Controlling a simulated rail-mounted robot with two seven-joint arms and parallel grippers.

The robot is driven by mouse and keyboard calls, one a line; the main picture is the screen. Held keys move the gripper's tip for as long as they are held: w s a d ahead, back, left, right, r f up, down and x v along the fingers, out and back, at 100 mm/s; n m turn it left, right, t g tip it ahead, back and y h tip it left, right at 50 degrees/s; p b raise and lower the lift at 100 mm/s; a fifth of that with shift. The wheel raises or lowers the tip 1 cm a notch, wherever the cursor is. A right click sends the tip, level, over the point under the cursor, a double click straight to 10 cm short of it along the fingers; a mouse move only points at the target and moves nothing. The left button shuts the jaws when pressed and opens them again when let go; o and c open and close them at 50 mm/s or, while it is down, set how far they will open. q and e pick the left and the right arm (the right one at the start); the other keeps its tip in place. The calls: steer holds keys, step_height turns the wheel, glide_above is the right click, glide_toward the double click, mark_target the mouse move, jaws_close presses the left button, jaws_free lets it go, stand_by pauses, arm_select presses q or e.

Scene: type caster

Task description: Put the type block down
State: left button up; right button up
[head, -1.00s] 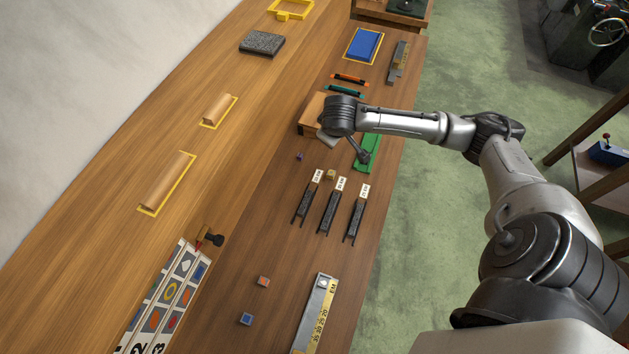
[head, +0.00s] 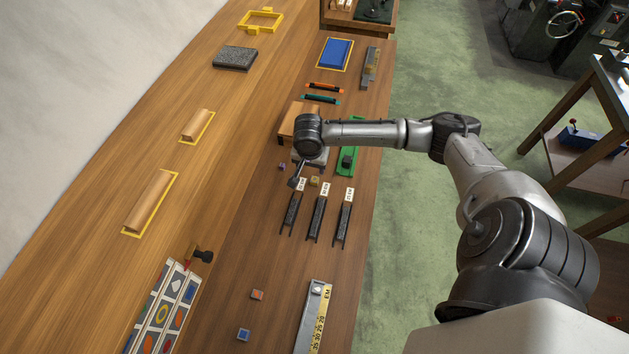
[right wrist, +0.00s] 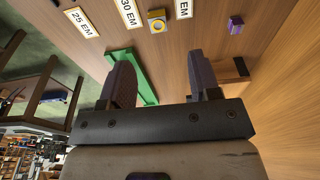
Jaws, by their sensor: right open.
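My right gripper (right wrist: 162,72) is open, and nothing shows between its fingers in the right wrist view. In the head view its wrist hangs over the bench near a wooden box, hiding most of the gripper. A purple cube (head: 281,167) and a yellow-ringed cube (head: 314,181) sit on the bench close by. The right wrist view shows the yellow-ringed cube (right wrist: 157,20) and purple cube (right wrist: 236,27) beyond the fingertips, apart from them. Two more cubes, one orange-faced (head: 257,295) and one blue-faced (head: 243,334), lie nearer. I cannot tell which is the named type block.
Several dark slotted holders with EM labels (head: 318,217) stand just nearer than the gripper. A green tray (head: 350,170) lies right of the wrist, with a dark shape over it. The wooden box (head: 291,122) is partly hidden. Clear bench lies between holders and nearer cubes.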

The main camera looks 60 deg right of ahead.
glide_above(315, 179)
steer(key=a, duration=0.1)
steer(key=f, duration=0.4)
steer(key=shift+a+f, duration=0.2)
steer(key=shift+f, duration=0.2)
steer(key=shift+d+f+b, duration=0.15)
steer(key=shift+d+f, duration=0.05)
steer(key=shift+f, duration=0.65)
steer(key=shift+d+f+b, duration=0.1)
steer(key=shift+d+f, duration=0.1)
steer(key=shift+f, duration=0.7)
steer(key=shift+d+f+b, duration=0.15)
steer(key=shift+d+f, duration=0.05)
steer(key=shift+f, duration=0.65)
jaws_close()
